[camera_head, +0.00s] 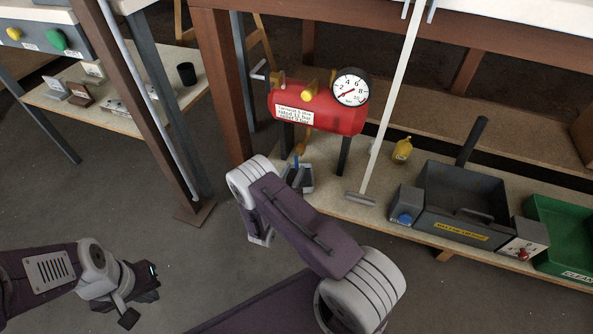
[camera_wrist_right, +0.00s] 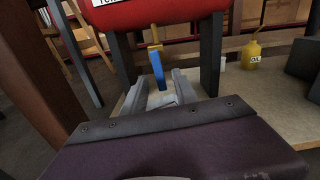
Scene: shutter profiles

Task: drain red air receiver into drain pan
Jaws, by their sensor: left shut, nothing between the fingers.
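The red air receiver (camera_head: 318,108) stands on dark legs on the low shelf, with a white dial gauge (camera_head: 350,87) and brass fittings on top. A blue valve lever (camera_wrist_right: 158,72) hangs from a brass stem under it. My left gripper (camera_head: 128,312) is shut and empty over the floor, far from the receiver.
On the shelf are a yellow bottle (camera_head: 402,150), a dark grey bin (camera_head: 462,225) with a yellow label, control boxes beside it and a green bin (camera_head: 560,225). A pale T-shaped pole (camera_head: 385,115) stands right of the receiver. A brown post (camera_head: 222,80) is left.

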